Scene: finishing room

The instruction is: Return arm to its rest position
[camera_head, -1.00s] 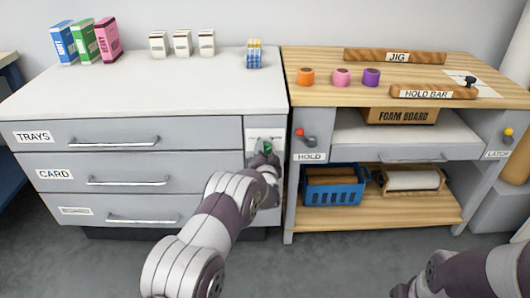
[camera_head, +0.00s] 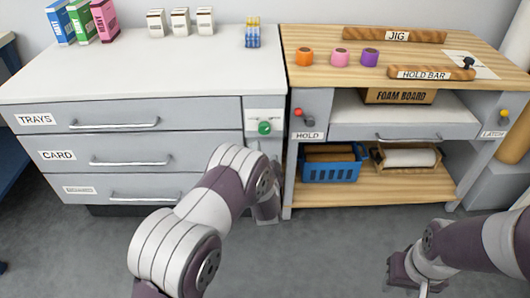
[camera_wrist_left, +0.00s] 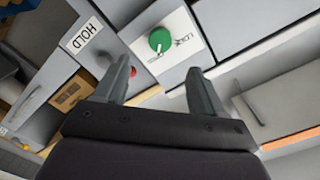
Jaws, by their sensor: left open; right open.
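My left arm (camera_head: 205,205) reaches up from the bottom of the head view, bent at the elbow. My left gripper (camera_head: 267,212) hangs in front of the drawer cabinet's right edge, partly hidden behind my forearm. In the left wrist view the left gripper (camera_wrist_left: 160,88) is open and empty, with its two fingers apart. A green knob (camera_head: 264,128) on a white plate is clear of the gripper; it also shows beyond the fingers in the left wrist view (camera_wrist_left: 160,40). My right gripper (camera_head: 408,278) is low at the bottom right, over the floor, away from the furniture.
The drawer cabinet (camera_head: 100,165) and the wooden workbench (camera_head: 430,65) stand side by side ahead. A red-tipped HOLD lever (camera_head: 299,113) is right of the knob. A blue basket (camera_head: 332,170) sits on the lower shelf. Grey floor (camera_head: 330,250) is open in front.

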